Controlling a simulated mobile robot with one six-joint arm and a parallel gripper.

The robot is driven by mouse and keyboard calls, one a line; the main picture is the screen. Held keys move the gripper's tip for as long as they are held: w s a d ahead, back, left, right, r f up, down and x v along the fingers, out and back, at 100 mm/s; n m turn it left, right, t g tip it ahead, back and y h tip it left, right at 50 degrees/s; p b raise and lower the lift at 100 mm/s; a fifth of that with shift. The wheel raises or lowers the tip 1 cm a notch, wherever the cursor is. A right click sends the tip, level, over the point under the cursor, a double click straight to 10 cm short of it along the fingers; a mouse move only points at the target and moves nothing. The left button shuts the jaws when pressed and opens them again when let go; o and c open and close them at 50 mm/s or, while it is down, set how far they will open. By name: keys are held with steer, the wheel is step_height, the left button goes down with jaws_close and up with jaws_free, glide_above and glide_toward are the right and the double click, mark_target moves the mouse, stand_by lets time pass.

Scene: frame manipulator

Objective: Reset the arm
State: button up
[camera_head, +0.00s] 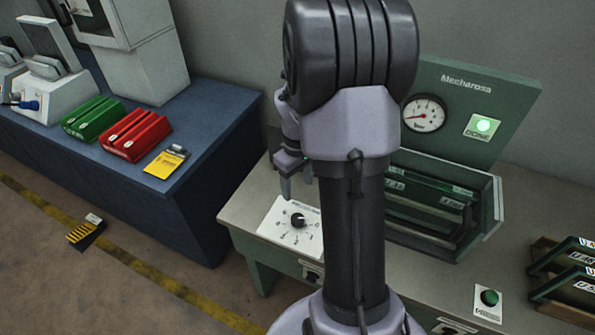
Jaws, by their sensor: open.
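My arm stands upright in the middle of the picture, in front of the grey-topped bench. My gripper (299,184) shows left of the arm column, pointing down above the bench. Its fingers look apart and nothing shows between them; part of it is hidden behind my arm. Below it on the bench is a white plate with a black dial knob (297,221). The gripper is above the dial and looks clear of it.
An open green case (494,215) with a gauge (424,113) and a lit green lamp (483,125) stands behind my arm. A green button (489,298) and a rack (545,292) are at right. Green (92,118) and red (135,134) boxes lie on the blue table (185,197).

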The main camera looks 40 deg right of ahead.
steer(key=shift+r, duration=1.25)
